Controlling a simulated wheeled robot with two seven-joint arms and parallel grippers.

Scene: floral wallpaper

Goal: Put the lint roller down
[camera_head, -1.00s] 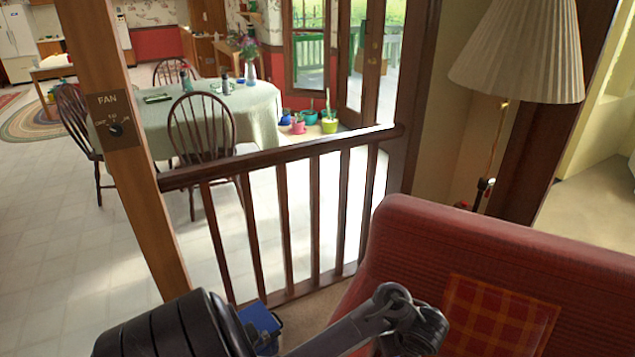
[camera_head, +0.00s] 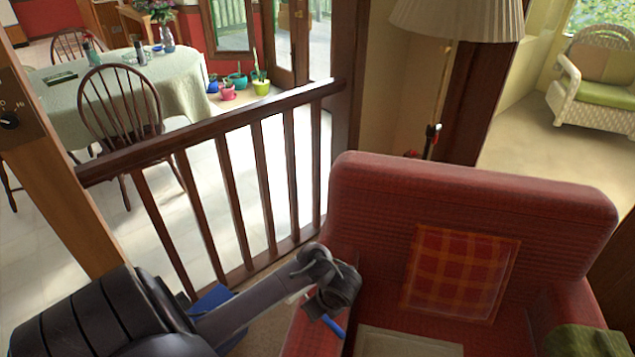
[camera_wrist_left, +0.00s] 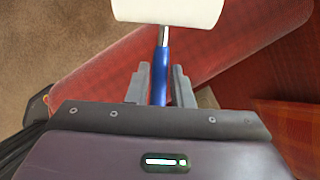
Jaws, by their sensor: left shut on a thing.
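The lint roller has a blue handle (camera_wrist_left: 160,68), a short metal neck and a white roller head (camera_wrist_left: 168,8) at the top of the left wrist view. My left gripper (camera_wrist_left: 159,84) is shut on the blue handle, with a grey finger on each side. In the head view the gripper (camera_head: 322,304) is at lower centre, by the left arm of the red armchair. A bit of the blue handle (camera_head: 333,326) shows below it; the white head is not discernible there. My right gripper is not in view.
The red armchair (camera_head: 460,188) has a plaid patch on its backrest and a pale flat thing (camera_head: 405,343) on its seat. A dark wooden railing (camera_head: 215,135) stands behind my left arm. A blue object (camera_head: 212,300) is on the floor. A green thing (camera_head: 585,340) lies at lower right.

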